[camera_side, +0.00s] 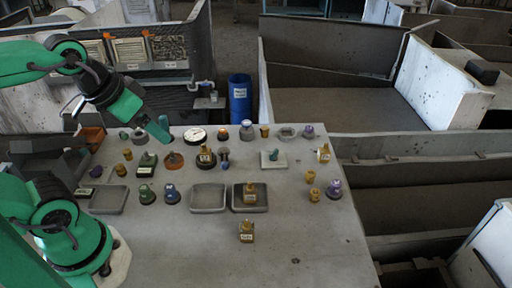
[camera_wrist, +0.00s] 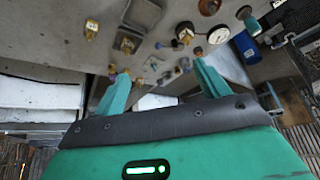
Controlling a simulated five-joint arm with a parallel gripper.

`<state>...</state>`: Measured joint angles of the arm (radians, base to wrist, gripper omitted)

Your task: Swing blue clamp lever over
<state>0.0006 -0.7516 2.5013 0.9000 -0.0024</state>
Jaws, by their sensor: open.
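My gripper (camera_side: 160,130) is above the back left part of the table, tilted down to the right, with its teal fingers spread. In the wrist view the fingers (camera_wrist: 160,66) are apart with nothing held between them. A small teal-blue lever (camera_side: 273,153) sits on a pale square plate (camera_side: 265,164) right of the table's middle, apart from my gripper. It looks like the clamp lever, but it is too small to be sure. Which way its handle points is unclear.
The grey table (camera_side: 300,240) holds several small knobs and fittings. Shallow grey trays (camera_side: 208,209) lie across its middle, with a brass labelled block (camera_side: 247,236) in front. A blue barrel (camera_side: 240,98) stands behind the table. The table's front is mostly clear.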

